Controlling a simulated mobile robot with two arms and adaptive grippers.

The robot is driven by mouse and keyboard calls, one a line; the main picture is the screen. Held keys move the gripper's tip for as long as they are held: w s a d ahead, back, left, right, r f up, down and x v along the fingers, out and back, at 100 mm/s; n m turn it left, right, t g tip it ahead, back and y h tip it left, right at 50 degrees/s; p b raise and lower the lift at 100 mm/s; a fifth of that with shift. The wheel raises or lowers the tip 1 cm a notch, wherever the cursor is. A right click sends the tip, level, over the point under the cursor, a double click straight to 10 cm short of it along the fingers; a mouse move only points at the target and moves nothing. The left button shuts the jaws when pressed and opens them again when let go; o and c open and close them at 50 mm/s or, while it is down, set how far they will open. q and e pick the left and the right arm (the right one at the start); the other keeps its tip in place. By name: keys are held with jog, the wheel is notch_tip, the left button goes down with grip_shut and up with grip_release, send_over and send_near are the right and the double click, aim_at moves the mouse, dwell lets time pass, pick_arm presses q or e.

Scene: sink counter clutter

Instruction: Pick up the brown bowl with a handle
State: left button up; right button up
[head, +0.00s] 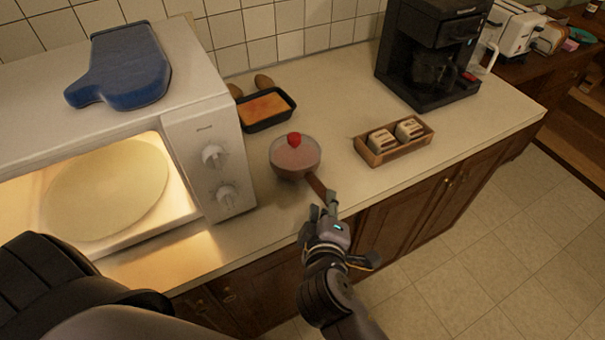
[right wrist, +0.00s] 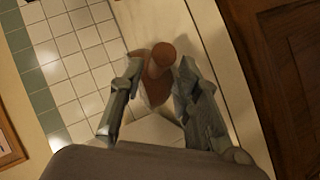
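The brown bowl with a handle (head: 285,164) stands on the counter right of the microwave, with a small red round thing (head: 294,139) at its top. Its brown handle (head: 316,186) points toward the counter's front edge. My right gripper (head: 323,207) is at the handle's end. In the right wrist view the brown handle (right wrist: 158,62) shows between and beyond the fingers of my right gripper (right wrist: 155,82). The fingers are spread apart, and I see no clear grip on the handle. My left gripper is not in view.
An open lit microwave (head: 200,130) stands at left with a blue board (head: 125,68) on top. A dark loaf pan (head: 266,122) is behind the bowl. A wooden tray (head: 372,158) with two blocks and a black coffee maker (head: 425,75) are to the right. The counter right of the tray is clear.

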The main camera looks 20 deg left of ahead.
aim_at(325, 199)
jog(key=b+x, duration=0.1)
jog(key=x, duration=0.2)
jog(key=shift+s+f+b, duration=0.1)
jog(key=shift+s+b, duration=0.05)
jog(key=shift+b, duration=0.15)
jog(key=shift+w+a, duration=0.15)
jog(key=shift+w, duration=0.25)
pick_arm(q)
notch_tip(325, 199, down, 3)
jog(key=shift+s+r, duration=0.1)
pick_arm(e)
jog(key=shift+s, duration=0.1)
jog(key=shift+c, duration=0.4)
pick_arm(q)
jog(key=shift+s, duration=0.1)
pick_arm(e)
grip_shut()
